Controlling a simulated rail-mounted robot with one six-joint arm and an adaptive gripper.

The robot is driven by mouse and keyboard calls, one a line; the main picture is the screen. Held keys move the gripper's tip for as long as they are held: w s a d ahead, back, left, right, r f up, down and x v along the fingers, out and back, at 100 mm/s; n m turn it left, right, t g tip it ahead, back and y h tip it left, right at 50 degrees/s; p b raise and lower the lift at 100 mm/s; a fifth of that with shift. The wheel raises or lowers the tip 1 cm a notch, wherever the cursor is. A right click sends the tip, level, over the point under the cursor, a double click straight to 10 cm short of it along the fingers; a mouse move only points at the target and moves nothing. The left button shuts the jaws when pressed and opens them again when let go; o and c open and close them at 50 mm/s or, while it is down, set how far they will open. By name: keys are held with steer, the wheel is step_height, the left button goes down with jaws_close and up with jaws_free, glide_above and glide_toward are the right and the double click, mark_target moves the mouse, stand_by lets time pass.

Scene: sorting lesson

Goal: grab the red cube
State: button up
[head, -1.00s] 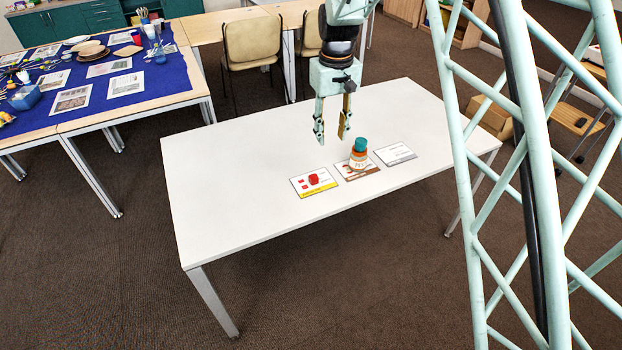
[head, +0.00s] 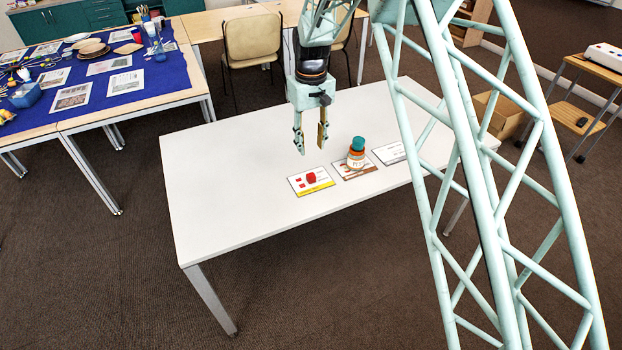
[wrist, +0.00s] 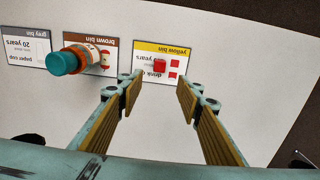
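The red cube (head: 311,178) sits on the yellow-edged card (head: 298,191) on the white table (head: 220,210). In the wrist view the cube (wrist: 160,65) lies on that card, labelled yellow bin, ahead of and between the finger lines. My gripper (head: 311,148) is open and empty, pointing down above the table, behind the cube in the head view. In the wrist view both fingers (wrist: 158,98) are spread wide, with nothing between them.
A jar with a teal lid (head: 357,150) stands on the brown bin card (head: 345,175), right of the cube. A grey bin card (head: 390,152) lies further right. The left part of the table is clear. A blue-covered table (head: 150,75) stands at the back left.

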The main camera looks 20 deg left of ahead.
steer(key=b, duration=0.1)
glide_above(311, 175)
steer(key=shift+f, duration=4.2)
steer(key=shift+f+b, duration=0.8)
steer(key=shift+f, duration=1.8)
steer(key=shift+c, duration=0.3)
steer(key=c, duration=0.7)
